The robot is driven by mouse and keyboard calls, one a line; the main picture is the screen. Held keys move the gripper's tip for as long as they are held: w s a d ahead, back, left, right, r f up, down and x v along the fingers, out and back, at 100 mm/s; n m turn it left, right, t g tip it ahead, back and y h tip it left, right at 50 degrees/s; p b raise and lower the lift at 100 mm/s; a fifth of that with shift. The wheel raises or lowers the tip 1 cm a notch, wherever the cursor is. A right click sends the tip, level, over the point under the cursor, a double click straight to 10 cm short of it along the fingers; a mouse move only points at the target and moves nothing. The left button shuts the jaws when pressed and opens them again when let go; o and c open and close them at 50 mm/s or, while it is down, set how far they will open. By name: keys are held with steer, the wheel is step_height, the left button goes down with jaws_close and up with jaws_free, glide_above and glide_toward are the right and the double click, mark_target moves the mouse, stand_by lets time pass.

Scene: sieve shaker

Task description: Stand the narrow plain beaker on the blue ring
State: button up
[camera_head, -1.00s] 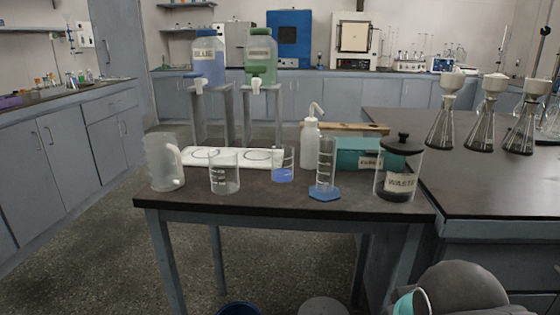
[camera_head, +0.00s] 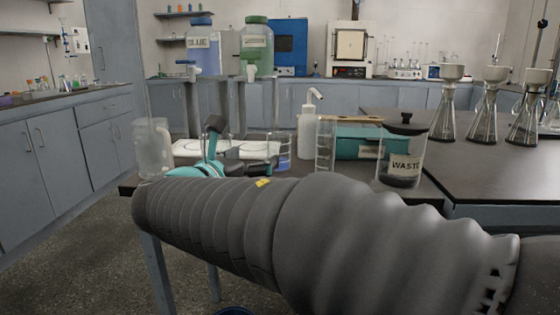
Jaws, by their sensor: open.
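A narrow clear beaker (camera_head: 284,152) stands at the back of the dark table, right of the white mat (camera_head: 262,151), its lower part hidden by my arm. Blue shows low in it. Ring outlines lie on the mat, partly covered; I cannot tell which is blue. My gripper (camera_head: 211,145), teal with a dark finger, is open over the table's left part, in front of the mat and left of the narrow beaker. It hides most of a wider beaker. I cannot see anything between its fingers.
A frosted jug (camera_head: 152,148) stands close left of my gripper. A white wash bottle (camera_head: 308,131), a clear cylinder (camera_head: 325,146), a teal box (camera_head: 365,142) and a waste jar (camera_head: 402,155) stand to the right. My arm covers the table's front.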

mark_target(273, 140)
steer(key=shift+w+a+r+n, duration=0.15)
steer(key=shift+w+a+n, duration=0.1)
steer(key=shift+a+n, duration=0.05)
steer(key=x, duration=0.7)
steer(key=shift+w+d+r, duration=0.1)
steer(key=shift+w, duration=0.2)
steer(key=shift+x, duration=2.85)
steer(key=c, duration=1.4)
steer(key=shift+r, duration=0.2)
